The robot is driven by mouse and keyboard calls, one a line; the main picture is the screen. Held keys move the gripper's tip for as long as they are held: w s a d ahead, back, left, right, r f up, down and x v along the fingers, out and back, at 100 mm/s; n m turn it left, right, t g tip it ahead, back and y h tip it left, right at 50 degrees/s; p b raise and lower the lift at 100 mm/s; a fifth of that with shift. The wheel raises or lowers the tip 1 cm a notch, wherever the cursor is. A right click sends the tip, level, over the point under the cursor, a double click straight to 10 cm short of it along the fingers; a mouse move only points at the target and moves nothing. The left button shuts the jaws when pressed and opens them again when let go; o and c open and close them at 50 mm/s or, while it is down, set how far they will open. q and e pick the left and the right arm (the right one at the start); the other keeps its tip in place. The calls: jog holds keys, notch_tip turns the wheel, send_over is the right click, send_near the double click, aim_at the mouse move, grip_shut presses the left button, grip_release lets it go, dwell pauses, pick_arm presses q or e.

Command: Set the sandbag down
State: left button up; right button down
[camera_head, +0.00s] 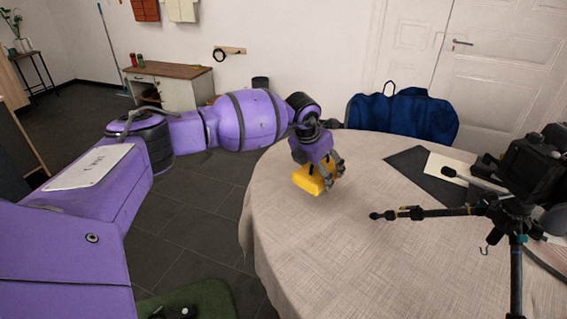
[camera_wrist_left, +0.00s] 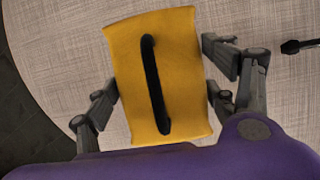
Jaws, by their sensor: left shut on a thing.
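The yellow sandbag (camera_head: 309,181) is at the left part of the round table (camera_head: 300,250), with my left gripper (camera_head: 328,178) over it. In the left wrist view the sandbag (camera_wrist_left: 185,85) shows a black strap handle down its middle. My left gripper (camera_wrist_left: 163,93) has its fingers on both sides of the bag and is shut on it. I cannot tell whether the bag's underside touches the cloth. The tripod (camera_head: 515,240) with a camera (camera_head: 530,160) stands at the right. My right gripper is not in view.
A tripod arm (camera_head: 425,212) reaches left across the table towards the bag. A dark mat (camera_head: 425,175) and white paper (camera_head: 450,172) lie at the back right. A blue bag (camera_head: 405,113) is behind the table. The table's front middle is clear.

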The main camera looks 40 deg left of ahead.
pick_arm(q)
jog(key=shift+w+f, duration=0.3)
jog(key=shift+w, duration=0.05)
notch_tip(320, 180, down, 3)
jog(key=shift+a+r, duration=0.1)
jog(key=shift+r, duration=0.05)
jog(key=o, duration=1.5)
jog(key=shift+s+f, duration=0.1)
jog(key=shift+f, duration=0.15)
jog(key=o, duration=0.4)
jog(key=shift+r, duration=0.1)
jog(key=shift+o, duration=0.2)
